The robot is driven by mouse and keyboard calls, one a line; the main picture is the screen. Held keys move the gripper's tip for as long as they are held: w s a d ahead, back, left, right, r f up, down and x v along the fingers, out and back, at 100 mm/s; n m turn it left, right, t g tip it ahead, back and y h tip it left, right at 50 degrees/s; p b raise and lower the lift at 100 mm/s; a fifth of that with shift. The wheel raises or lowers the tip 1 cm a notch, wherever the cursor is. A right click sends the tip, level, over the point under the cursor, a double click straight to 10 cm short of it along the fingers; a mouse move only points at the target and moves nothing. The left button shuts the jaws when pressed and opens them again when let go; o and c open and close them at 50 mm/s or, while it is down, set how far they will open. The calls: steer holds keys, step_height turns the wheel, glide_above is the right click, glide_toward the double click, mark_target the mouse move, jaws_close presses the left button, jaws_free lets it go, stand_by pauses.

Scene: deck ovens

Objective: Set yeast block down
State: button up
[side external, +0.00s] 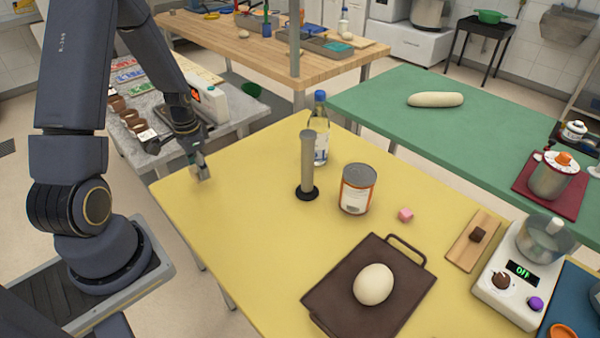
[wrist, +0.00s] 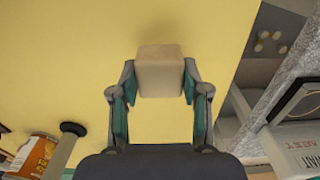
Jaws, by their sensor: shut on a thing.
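The yeast block (wrist: 160,72) is a beige block between the two fingertips of my gripper (wrist: 160,90) in the wrist view. My gripper is shut on it. In the side external view my gripper (side external: 199,168) points down near the far left edge of the yellow table (side external: 240,230). There the block is small and hard to make out between the fingers. I cannot tell whether its underside touches the tabletop.
A grey cylinder on a black base (side external: 307,165), a bottle (side external: 320,135) and a can (side external: 356,190) stand right of my gripper. A brown tray (side external: 330,290) holds a pale egg-shaped piece (side external: 373,284). The yellow table's left part is clear.

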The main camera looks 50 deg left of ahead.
steer(key=shift+f, duration=1.6)
steer(key=shift+f, duration=0.15)
steer(key=o, duration=1.2)
steer(key=shift+c, duration=0.2)
step_height(320, 180, up, 12)
steer(key=shift+d+r, duration=0.15)
steer(key=shift+r, duration=0.1)
steer(key=w+d+r+t+y, duration=0.1)
steer(key=w+d+r, duration=0.1)
steer(key=d+r, duration=0.55)
steer(key=s+d+r+t, duration=0.2)
steer(key=s+d+r, duration=0.2)
steer(key=d, duration=0.3)
steer(key=s+d+r+t+h, duration=0.1)
steer(key=s+d+r+t, duration=0.1)
steer(key=s+d+r, duration=0.2)
steer(key=d+r, duration=0.3)
steer(key=d, duration=0.1)
steer(key=shift+s+d+t, duration=0.15)
steer(key=shift+s+t, duration=0.1)
steer(key=shift+t, duration=0.05)
